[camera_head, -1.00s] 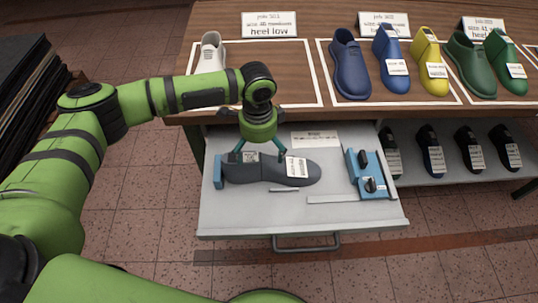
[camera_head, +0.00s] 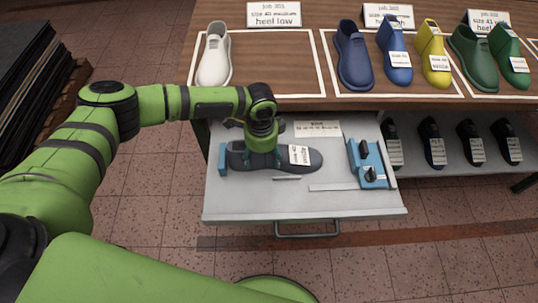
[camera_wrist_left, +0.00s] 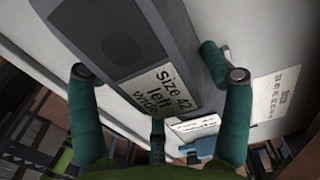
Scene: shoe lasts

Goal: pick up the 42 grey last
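The grey last (camera_head: 313,160) lies on its side in the open drawer, with a white label near its right end. In the left wrist view the grey last (camera_wrist_left: 107,38) shows a label reading "Size 42 left wide". My left gripper (camera_head: 262,161) is down over the left-middle part of the last. In the left wrist view its teal fingers are spread apart, with the last between and beyond them. I cannot tell whether either fingertip touches it. My right gripper is out of view.
A blue fixture (camera_head: 366,163) stands at the drawer's right, and a small blue block (camera_head: 222,159) at its left. A white card (camera_head: 317,129) lies behind the last. The tabletop (camera_head: 283,104) above holds a white last (camera_head: 214,58) and several coloured ones. The drawer front is mostly clear.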

